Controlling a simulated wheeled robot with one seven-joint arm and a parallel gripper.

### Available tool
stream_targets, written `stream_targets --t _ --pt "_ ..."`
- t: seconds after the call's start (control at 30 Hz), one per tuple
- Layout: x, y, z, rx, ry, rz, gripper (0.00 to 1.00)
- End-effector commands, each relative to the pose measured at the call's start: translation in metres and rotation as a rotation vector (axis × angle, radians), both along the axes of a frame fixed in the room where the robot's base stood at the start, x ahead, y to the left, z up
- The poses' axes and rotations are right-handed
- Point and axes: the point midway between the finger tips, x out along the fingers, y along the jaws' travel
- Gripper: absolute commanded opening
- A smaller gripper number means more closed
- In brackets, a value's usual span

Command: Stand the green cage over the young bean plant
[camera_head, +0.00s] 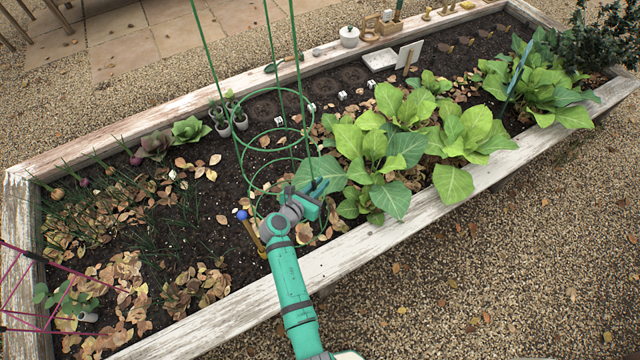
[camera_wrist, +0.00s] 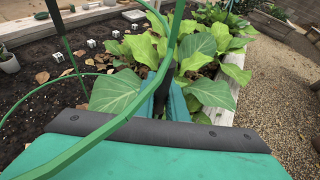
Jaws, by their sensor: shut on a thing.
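The green cage (camera_head: 299,75) is a tall wire frame with several rings and long rods that run up out of the head view. My gripper (camera_head: 318,190) is shut on the cage at its lower right, beside broad leaves. In the wrist view a thick curved green cage wire (camera_wrist: 105,130) crosses in front of the gripper's fingers (camera_wrist: 165,102). Leafy bright green plants (camera_head: 375,140) stand right of the cage. A small low plant (camera_head: 72,302) grows at the lower left. I cannot tell which plant is the young bean plant. Whether the cage touches the soil is unclear.
The wooden bed edge (camera_head: 400,238) runs along the near side. A pink wire cage (camera_head: 22,300) stands at the far left. A blue ball (camera_head: 242,215) tops a stake near my arm. Small potted seedlings (camera_head: 238,115) sit left of the cage. Bare soil lies in the middle left.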

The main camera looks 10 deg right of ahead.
Motion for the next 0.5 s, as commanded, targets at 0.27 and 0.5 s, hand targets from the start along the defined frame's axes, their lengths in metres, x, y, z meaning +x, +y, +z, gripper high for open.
stream_targets --t 0.27,0.5 --pt "-0.0008 0.0006 -0.0019 0.001 0.003 0.001 0.34" --pt "-0.0016 0.0006 -0.0022 0.000 0.006 0.001 0.34"
